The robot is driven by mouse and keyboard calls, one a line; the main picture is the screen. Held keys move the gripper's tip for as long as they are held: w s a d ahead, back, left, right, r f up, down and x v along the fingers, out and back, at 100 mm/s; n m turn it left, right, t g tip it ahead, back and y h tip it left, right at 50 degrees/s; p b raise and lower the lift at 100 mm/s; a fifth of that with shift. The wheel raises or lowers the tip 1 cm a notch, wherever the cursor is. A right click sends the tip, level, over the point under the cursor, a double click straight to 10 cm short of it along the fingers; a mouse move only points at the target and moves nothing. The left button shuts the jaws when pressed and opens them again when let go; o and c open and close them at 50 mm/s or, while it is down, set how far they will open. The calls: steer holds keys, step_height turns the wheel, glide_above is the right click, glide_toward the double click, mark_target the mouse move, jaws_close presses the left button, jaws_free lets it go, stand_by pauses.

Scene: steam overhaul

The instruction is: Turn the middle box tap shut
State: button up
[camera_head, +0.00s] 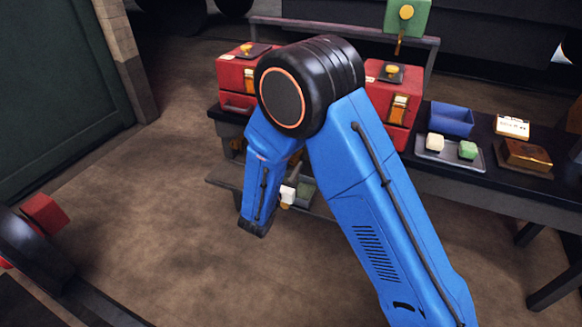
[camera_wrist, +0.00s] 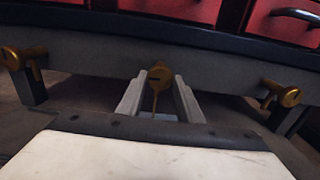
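In the wrist view three brass taps show along a grey rail under the bench edge: a left tap (camera_wrist: 14,58), a middle tap (camera_wrist: 160,76) and a right tap (camera_wrist: 288,96). The middle tap has a round knob and a thin lever hanging down. My gripper (camera_wrist: 159,88) is open, its two pale fingers on either side of that lever, with gaps visible on both sides. I cannot tell whether a finger touches the knob. In the head view my arm hides the middle of the bench front, and I cannot make out my fingers there.
Red boxes stand on the bench at left (camera_head: 236,78) and right (camera_head: 397,134). Further right are a blue bin (camera_head: 450,117) and a tray (camera_head: 448,156) with two small blocks. A green plate (camera_head: 418,20) hangs behind. A low shelf (camera_head: 224,176) runs beneath.

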steer(key=shift+m, duration=0.3)
steer(key=m, duration=0.3)
steer(key=shift+m, duration=0.4)
steer(key=m, duration=0.4)
steer(key=shift+a, duration=0.1)
steer(key=m, duration=0.5)
steer(key=shift+m, duration=2.2)
steer(key=o, duration=1)
steer(key=shift+o, duration=0.2)
steer(key=shift+s, duration=0.1)
steer(key=v, duration=1.7)
